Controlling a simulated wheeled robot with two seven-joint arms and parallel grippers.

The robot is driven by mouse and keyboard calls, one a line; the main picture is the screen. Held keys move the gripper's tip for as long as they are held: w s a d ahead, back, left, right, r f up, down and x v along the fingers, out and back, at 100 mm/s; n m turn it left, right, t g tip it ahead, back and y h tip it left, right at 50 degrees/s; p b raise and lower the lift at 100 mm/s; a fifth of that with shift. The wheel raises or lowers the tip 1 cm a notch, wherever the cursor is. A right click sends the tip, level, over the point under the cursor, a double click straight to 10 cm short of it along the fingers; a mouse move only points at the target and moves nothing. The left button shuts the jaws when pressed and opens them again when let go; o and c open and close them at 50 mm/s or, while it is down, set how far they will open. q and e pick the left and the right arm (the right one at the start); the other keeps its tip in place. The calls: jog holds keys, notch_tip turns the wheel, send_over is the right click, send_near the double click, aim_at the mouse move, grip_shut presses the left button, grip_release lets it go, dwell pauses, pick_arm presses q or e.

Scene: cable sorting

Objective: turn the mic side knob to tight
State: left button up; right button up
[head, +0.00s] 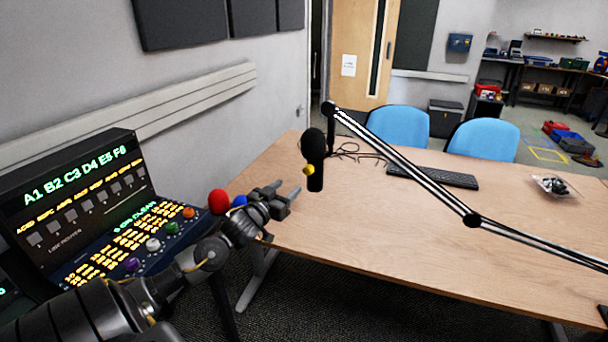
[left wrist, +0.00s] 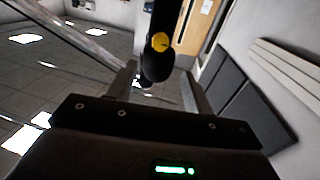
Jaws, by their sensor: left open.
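The black microphone (head: 314,150) hangs upright from the boom arm over the left part of the desk. Its yellow side knob (head: 309,170) is low on its left side. My left gripper (head: 286,192) is open and empty, a little left of and below the knob, and apart from it. In the left wrist view the microphone (left wrist: 157,66) and the yellow knob (left wrist: 159,41) show beyond the open fingers (left wrist: 160,85). I cannot tell the knob's setting. My right gripper is not in view.
The boom arm (head: 400,165) slants across the wooden desk (head: 370,245). A control console (head: 75,177) stands at the left. Two blue chairs (head: 399,127) are behind the desk.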

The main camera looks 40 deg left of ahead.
aim_at(307, 171)
pick_arm(q)
jog(key=w, duration=0.3)
jog(key=w+a+p, duration=0.1)
jog(key=w, duration=0.6)
jog(key=shift+w+a+f+p, duration=0.1)
jog(key=shift+w+a+p, duration=0.2)
jog(key=shift+w+a, duration=0.1)
jog(key=shift+s, duration=0.1)
jog(key=c, duration=1)
